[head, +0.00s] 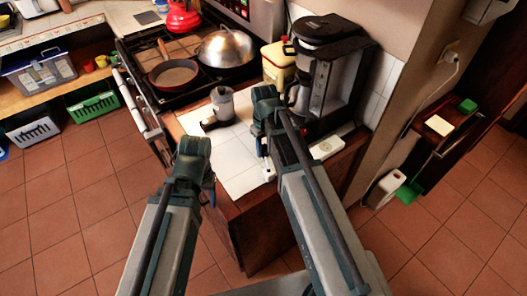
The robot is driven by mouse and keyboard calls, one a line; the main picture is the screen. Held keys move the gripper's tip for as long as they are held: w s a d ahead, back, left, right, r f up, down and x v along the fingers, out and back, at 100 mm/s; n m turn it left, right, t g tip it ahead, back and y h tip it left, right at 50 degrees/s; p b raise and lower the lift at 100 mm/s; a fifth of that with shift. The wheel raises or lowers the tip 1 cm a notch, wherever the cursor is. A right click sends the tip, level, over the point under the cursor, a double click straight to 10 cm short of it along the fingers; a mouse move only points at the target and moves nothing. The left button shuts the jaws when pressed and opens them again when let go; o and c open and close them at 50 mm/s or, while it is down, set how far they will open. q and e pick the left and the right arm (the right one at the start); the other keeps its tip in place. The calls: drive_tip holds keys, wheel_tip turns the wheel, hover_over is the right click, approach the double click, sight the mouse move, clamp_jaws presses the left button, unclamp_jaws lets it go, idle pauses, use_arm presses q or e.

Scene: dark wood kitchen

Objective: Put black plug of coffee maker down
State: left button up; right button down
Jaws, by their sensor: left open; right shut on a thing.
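The black coffee maker (340,62) with its steel jug stands at the back right of the counter, against the wall. My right gripper (262,145) is over the white tiled counter, in front and to the left of the coffee maker. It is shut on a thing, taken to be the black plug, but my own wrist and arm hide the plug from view. A white power strip (328,148) lies on the counter to the right of my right arm. My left gripper (210,188) is open by the counter's front left edge, apart from the coffee maker.
A clear grey-lidded container (223,103) stands on the tiles (237,160) left of my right gripper. A yellow canister (277,64) stands beside the coffee maker. The stove to the left holds a pan (174,73) and a domed lid (226,47). The front tiles are mostly clear.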

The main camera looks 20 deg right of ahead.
sight(265, 147)
drive_tip(key=shift+f+b, duration=0.5)
drive_tip(key=shift+b, duration=0.1)
drive_tip(key=shift+f, duration=0.1)
drive_tip(key=c, duration=0.5)
unclamp_jaws()
drive_tip(key=shift+c, duration=0.2)
drive_tip(key=shift+r, duration=0.2)
wheel_tip(265, 147, up, 13)
drive_tip(key=p, duration=1.3)
drive_tip(key=s+a+h, duration=0.1)
drive_tip(key=s+a, duration=0.9)
drive_tip(key=s, duration=0.4)
drive_tip(key=shift+s+a, duration=0.2)
drive_tip(key=shift+a, duration=0.05)
